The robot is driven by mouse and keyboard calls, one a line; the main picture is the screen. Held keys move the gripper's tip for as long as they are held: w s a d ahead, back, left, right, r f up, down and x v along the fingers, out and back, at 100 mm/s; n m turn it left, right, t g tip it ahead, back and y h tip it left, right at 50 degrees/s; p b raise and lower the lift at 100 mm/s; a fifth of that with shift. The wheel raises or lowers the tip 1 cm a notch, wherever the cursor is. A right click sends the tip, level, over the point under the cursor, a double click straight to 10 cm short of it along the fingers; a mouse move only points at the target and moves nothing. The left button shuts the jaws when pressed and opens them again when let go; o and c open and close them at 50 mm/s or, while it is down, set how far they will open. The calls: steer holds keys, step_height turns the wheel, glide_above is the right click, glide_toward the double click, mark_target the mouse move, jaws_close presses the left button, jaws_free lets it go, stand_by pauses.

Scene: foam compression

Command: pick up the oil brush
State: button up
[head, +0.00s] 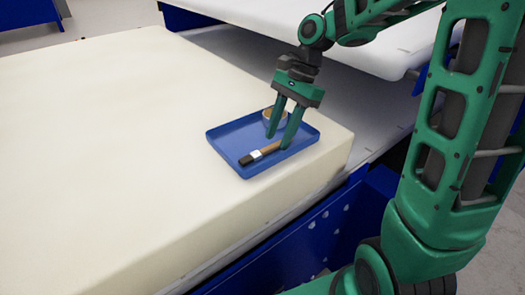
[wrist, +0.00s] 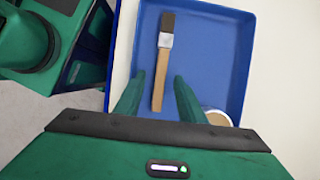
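The oil brush (head: 259,153) lies in a shallow blue tray (head: 226,148), with a wooden handle, a metal band and a dark bristle end. In the wrist view the brush (wrist: 161,80) points away from me, bristles at the far end. My gripper (head: 280,141) is open above the tray, pointing down at the handle end. In the wrist view its two fingers (wrist: 156,92) stand apart on either side of the handle. I cannot tell how far the fingertips are above the tray floor. No contact with the handle shows.
A small round container (head: 272,114) with brownish contents stands in the tray close to my fingers; it also shows in the wrist view (wrist: 218,118). The tray sits on a large cream foam block (head: 110,120), near its right corner. A white slab (head: 310,30) lies behind.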

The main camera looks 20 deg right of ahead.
steer(key=shift+a+f, duration=0.2)
steer(key=shift+f, duration=0.35)
jaws_close()
steer(key=shift+r, duration=0.15)
